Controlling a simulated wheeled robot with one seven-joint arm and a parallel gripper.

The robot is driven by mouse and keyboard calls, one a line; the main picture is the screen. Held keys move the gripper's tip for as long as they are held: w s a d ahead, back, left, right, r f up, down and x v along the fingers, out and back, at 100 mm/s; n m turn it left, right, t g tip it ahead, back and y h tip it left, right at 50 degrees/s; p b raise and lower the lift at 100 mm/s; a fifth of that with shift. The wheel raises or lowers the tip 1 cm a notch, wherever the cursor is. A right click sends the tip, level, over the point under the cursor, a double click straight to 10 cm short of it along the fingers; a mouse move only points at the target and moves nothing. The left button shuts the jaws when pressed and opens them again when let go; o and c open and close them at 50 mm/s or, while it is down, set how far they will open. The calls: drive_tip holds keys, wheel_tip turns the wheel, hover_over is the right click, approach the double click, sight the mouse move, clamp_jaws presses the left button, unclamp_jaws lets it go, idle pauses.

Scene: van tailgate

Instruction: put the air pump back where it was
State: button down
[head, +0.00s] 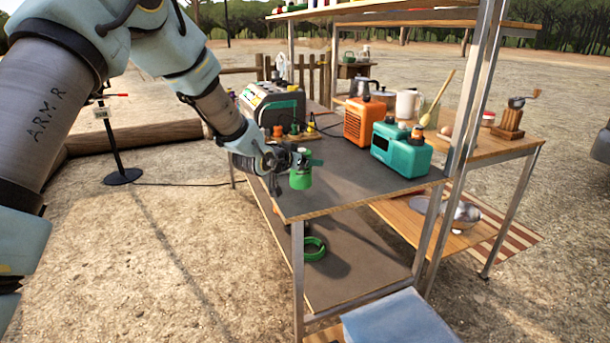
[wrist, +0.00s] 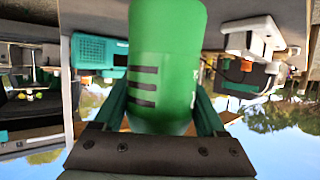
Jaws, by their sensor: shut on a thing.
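The air pump (head: 301,178) is a small green upright body with a dark top, over the near left part of the grey table top (head: 345,190). My gripper (head: 296,160) is shut on it from the left. In the wrist view the green pump (wrist: 165,60) fills the middle, with black vent slots on its side, between the two dark green fingers. I cannot tell whether its base touches the table.
A teal device (head: 402,152) and an orange device (head: 364,120) stand at the table's right and back. A dark generator-like box (head: 272,105) and small bottles are at the back left. The front of the table is clear. A green coil (head: 314,249) lies on the lower shelf. A steel post rises at right.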

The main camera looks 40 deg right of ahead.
sight(295, 173)
drive_tip(key=shift+f, duration=2)
drive_tip(key=shift+f, duration=0.25)
unclamp_jaws()
drive_tip(key=shift+r, duration=0.1)
drive_tip(key=shift+r, duration=0.2)
drive_tip(key=b+v, duration=0.1)
drive_tip(key=v, duration=1.1)
drive_tip(key=shift+f, duration=0.1)
